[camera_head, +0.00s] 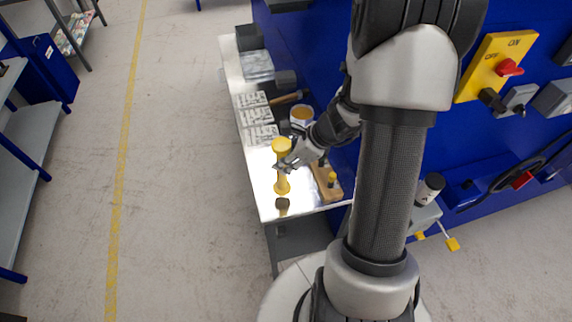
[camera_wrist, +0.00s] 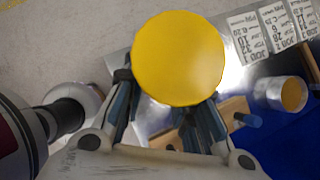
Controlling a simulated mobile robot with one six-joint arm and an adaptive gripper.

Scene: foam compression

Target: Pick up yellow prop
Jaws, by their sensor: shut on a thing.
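The yellow prop (camera_head: 282,146) stands upright near the front end of the metal bench (camera_head: 268,206), with a wide round top and a narrower stem. In the wrist view its round yellow top (camera_wrist: 178,58) fills the upper middle and hides the stem. My gripper (camera_head: 284,167) reaches in from the right and is shut around the stem below the top. In the wrist view its two fingers (camera_wrist: 166,100) come up on either side under the disc. Their contact with the stem is hidden there. I cannot tell whether the base touches the bench.
A wooden block with yellow and dark pegs (camera_head: 327,181) is close to the right of the prop. A container with a yellow-orange top (camera_head: 301,115), a hammer-like tool (camera_head: 289,97) and printed cards (camera_head: 252,115) lie behind. A blue panel (camera_head: 310,60) bounds the right.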

